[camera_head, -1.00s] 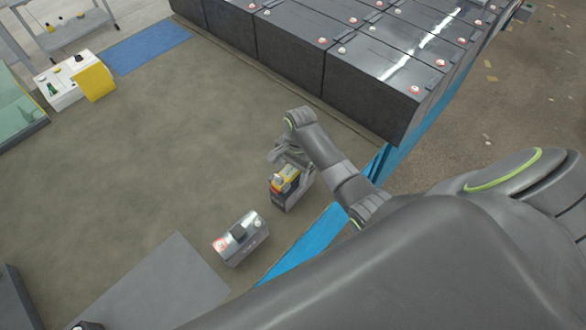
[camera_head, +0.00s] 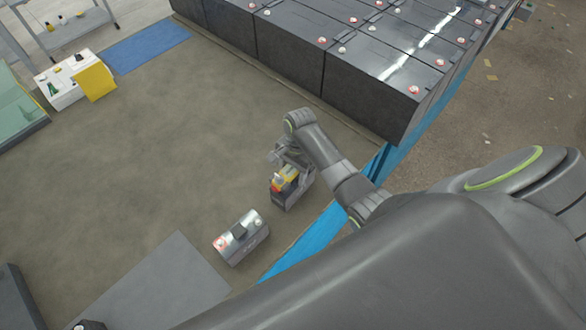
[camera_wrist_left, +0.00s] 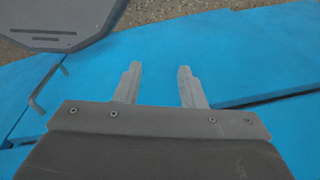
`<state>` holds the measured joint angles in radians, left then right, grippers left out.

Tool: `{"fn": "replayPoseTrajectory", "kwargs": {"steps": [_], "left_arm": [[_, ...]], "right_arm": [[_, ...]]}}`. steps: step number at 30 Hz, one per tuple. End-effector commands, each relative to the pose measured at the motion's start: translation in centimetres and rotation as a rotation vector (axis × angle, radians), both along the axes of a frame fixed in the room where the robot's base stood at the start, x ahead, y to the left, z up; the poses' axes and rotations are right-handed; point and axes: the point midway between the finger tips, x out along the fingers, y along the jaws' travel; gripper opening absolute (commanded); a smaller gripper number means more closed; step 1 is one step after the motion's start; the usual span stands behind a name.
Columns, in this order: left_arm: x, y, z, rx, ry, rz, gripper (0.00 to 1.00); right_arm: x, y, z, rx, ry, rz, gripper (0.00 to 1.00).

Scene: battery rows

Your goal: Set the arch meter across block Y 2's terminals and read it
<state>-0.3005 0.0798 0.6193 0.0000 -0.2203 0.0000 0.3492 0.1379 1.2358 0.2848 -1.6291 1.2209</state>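My right gripper (camera_head: 282,160) is over a small dark box-like thing with a yellow top (camera_head: 287,183), and overlaps it in the head view. Whether its fingers grip that thing is too small to tell. I cannot tell for sure which thing is the arch meter. Large dark grey battery blocks (camera_head: 365,100) stand in rows at the upper right, with red and white terminals on top. No label for Y 2 can be read. My left gripper (camera_wrist_left: 159,85) is open and empty above a blue surface in the left wrist view.
A small grey block (camera_head: 241,238) with a red and a white terminal and a dark top piece sits below my right gripper. A blue strip (camera_head: 310,240) runs beside it. A white table (camera_head: 66,84) with a yellow panel and a blue mat (camera_head: 145,46) lie upper left. The middle floor is clear.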

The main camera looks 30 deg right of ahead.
Motion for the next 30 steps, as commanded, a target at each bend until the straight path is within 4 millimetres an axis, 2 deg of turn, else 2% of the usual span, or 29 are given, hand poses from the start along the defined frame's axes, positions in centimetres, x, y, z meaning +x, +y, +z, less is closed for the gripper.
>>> {"fn": "replayPoseTrajectory", "kwargs": {"steps": [2,12,19,23,30], "left_arm": [[0.0,0.0,0.0,0.0,0.0,0.0,0.36],[0.1,0.0,0.0,0.0,-0.001,0.0,0.36],[0.1,0.0,-0.1,0.0,-0.002,0.0,0.36],[0.1,0.0,-0.8,0.0,-0.002,0.0,0.36],[0.1,0.0,-0.9,0.0,-0.002,0.0,0.36]], "right_arm": [[0.0,0.0,0.0,0.0,0.0,0.0,0.45],[0.0,0.0,0.1,0.0,-0.001,0.0,0.0],[0.1,0.0,0.1,0.001,-0.002,0.0,0.0],[0.1,0.0,0.3,0.001,-0.004,-0.001,0.0],[0.2,-0.1,4.8,0.0,-0.007,0.0,0.0]]}}
